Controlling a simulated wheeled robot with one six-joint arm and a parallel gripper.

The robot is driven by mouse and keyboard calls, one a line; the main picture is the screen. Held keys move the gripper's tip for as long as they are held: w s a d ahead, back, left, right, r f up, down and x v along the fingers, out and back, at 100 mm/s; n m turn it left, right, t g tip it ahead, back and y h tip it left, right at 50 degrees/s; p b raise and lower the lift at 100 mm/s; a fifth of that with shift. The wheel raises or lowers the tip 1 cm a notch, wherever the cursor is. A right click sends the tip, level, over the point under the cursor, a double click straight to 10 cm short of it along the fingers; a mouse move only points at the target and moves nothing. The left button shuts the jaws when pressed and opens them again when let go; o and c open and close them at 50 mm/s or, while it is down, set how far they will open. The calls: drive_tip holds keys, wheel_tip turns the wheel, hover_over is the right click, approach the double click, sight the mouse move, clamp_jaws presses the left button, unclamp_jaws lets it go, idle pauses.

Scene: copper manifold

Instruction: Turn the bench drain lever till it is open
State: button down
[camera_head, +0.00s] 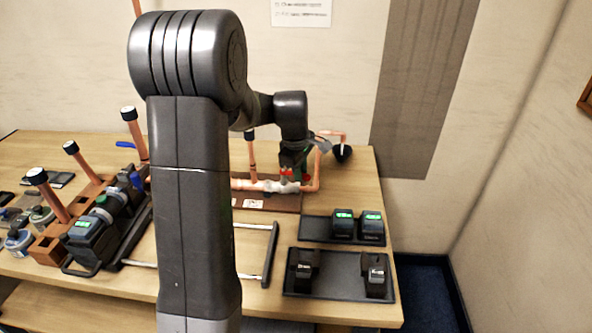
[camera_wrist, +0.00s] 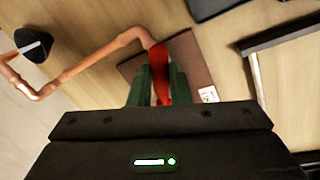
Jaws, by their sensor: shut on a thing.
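The bench drain lever (camera_wrist: 159,72) is red and shows in the wrist view between the two green fingers of my gripper (camera_wrist: 156,88). My gripper is shut on it. In the head view my gripper (camera_head: 291,168) is at the copper pipework on the bench, with a bit of red showing at its tip. A copper pipe (camera_wrist: 95,62) runs from the lever to the left and bends near a dark round cup (camera_wrist: 33,45). The valve body under the lever is mostly hidden by my gripper.
The wooden bench (camera_head: 345,258) carries two dark trays (camera_head: 310,229) with battery-like blocks at the right. A rack with tools and copper pipes (camera_head: 73,240) stands at the left. A dark frame with pale bars (camera_head: 272,255) lies in front of the pipework. My arm covers the middle.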

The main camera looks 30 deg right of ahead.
sight(303, 174)
drive_tip(key=shift+w+d+n+t+y+p, duration=0.1)
drive_tip(key=shift+w+d+n, duration=0.2)
drive_tip(key=shift+n, duration=0.5)
drive_tip(key=shift+w+d+n+t+y+p, duration=0.15)
drive_tip(key=shift+d+n, duration=0.25)
drive_tip(key=shift+n, duration=0.4)
drive_tip(key=shift+w+d+n+t+y+p, duration=0.1)
drive_tip(key=shift+w+d+n, duration=0.2)
drive_tip(key=shift+n, duration=0.5)
drive_tip(key=shift+d+r, duration=0.1)
drive_tip(key=c, duration=1.3)
unclamp_jaws()
drive_tip(key=shift+c, duration=0.2)
wheel_tip(303, 174, up, 13)
drive_tip(key=s+a+b, duration=0.1)
drive_tip(key=s, duration=0.1)
drive_tip(key=shift+a+r+b, duration=0.2)
drive_tip(key=shift+a+b, duration=0.2)
